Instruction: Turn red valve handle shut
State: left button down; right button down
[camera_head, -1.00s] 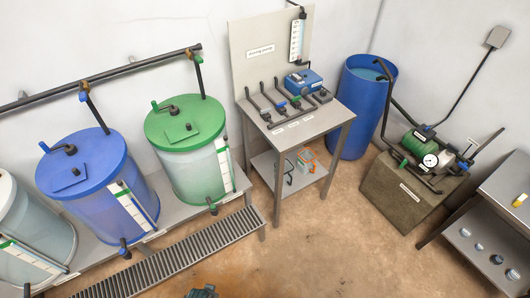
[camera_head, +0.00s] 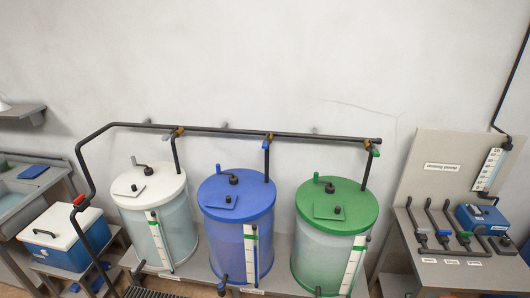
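A small red valve handle (camera_head: 79,200) sits on the dark pipe at the left, just above the white lid of a blue box. The dark pipe (camera_head: 83,160) comes down from the wall run to this handle. The handle is too small to tell its exact angle. Neither of my grippers shows in this view.
White-lidded (camera_head: 128,189), blue-lidded (camera_head: 222,186) and green-lidded (camera_head: 352,203) tanks stand in a row on a grey bench. The blue box (camera_head: 48,257) with a white lid is left of them. A dosing table (camera_head: 475,272) stands at the right, a sink unit (camera_head: 12,203) at the far left.

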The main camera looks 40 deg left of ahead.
aim_at(78, 200)
jog(key=u, duration=1.25)
jog(key=i+j+u, duration=0.15)
jog(key=j+u, duration=0.3)
jog(key=i+j+u, duration=0.25)
jog(key=j+u, duration=0.25)
jog(key=i+j+u, duration=0.25)
jog(key=u, duration=0.2)
jog(key=i+j, duration=0.25)
jog(key=i, duration=0.15)
